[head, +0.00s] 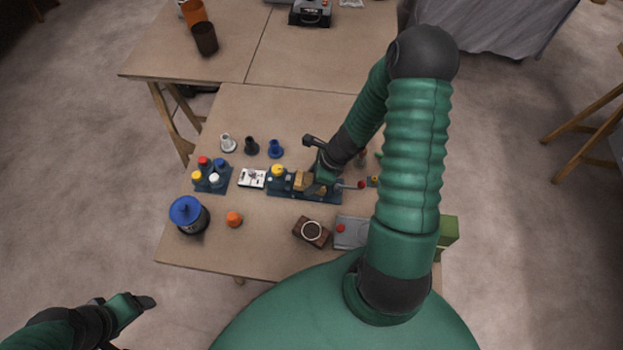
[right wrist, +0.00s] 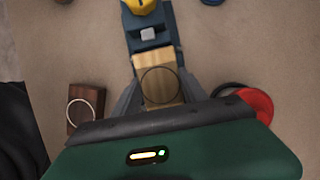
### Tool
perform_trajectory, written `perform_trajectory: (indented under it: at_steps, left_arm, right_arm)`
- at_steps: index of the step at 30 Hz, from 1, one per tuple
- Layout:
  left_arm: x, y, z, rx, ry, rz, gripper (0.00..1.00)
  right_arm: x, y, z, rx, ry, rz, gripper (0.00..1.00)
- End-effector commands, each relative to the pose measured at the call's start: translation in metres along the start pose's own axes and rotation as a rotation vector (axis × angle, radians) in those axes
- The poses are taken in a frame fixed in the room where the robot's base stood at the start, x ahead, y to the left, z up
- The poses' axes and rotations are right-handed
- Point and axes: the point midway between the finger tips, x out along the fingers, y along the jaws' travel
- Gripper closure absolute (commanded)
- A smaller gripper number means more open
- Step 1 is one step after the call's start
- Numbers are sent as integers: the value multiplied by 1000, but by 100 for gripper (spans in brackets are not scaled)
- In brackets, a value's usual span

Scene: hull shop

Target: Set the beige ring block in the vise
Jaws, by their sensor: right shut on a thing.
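My right gripper (head: 312,185) is shut on the beige ring block (right wrist: 160,86), a light wood block with a thin dark ring on its top. The block shows between the two fingers in the right wrist view, and partly in the head view (head: 303,181). It is at the blue-grey vise (head: 287,189), whose body with a yellow knob reaches past the block in the right wrist view (right wrist: 147,22). I cannot tell whether the block touches the vise bed. My left gripper (head: 138,302) is off the table at the lower left, its finger opening unclear.
A dark brown block with a pale ring (head: 304,240) lies nearer me. Left of the vise are a white box (head: 252,178) and a blue tray (head: 225,188) of coloured knobs. A blue-lidded jar (head: 189,215) and orange knob (head: 234,219) stand front left. Several pegs stand behind.

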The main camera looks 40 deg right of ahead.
Motion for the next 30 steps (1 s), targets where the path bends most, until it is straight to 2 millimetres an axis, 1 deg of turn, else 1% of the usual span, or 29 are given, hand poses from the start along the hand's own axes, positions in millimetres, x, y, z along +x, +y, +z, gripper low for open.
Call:
perform_trajectory:
  at_steps: [2, 7, 19, 30]
  left_arm:
    - [3, 0, 1, 0, 0, 0, 28]
    - [0, 0, 0, 0, 0, 0, 28]
    - [-13, 0, -3, 0, 0, 0, 28]
    - [-12, 0, -3, 0, 0, 0, 28]
  right_arm:
    - [3, 0, -1, 0, 0, 0, 100]
    - [0, 0, 0, 0, 0, 0, 100]
    - [-14, 0, 6, 0, 0, 0, 100]
    - [-13, 0, 6, 0, 0, 0, 100]
